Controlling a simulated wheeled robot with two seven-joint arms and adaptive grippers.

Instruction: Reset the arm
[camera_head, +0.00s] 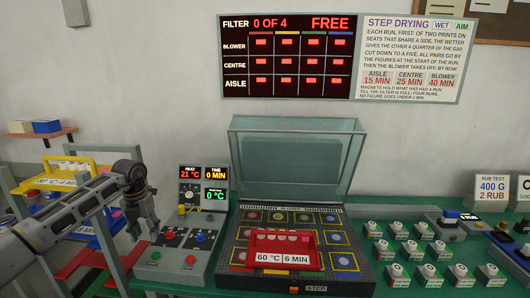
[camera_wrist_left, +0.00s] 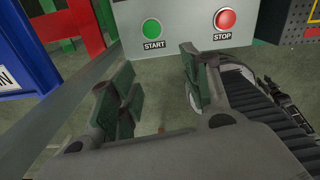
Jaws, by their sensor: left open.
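My left arm comes in from the left in the head view. Its gripper (camera_head: 146,228) hangs just left of the grey control box (camera_head: 172,270), apart from anything it could hold. In the left wrist view the gripper (camera_wrist_left: 155,85) is open and empty, its green-padded fingers spread below the box face. The green START button (camera_wrist_left: 152,29) and red STOP button (camera_wrist_left: 225,19) show beyond the fingers. My right gripper is in neither view.
A machine with a raised clear lid (camera_head: 295,160) stands right of the box. A red tray (camera_head: 255,243) labelled 60 °C, 6 MIN sits on its seats. Several small blocks stand on the green bench at right. A yellow tray (camera_head: 92,161) sits on a rack at left.

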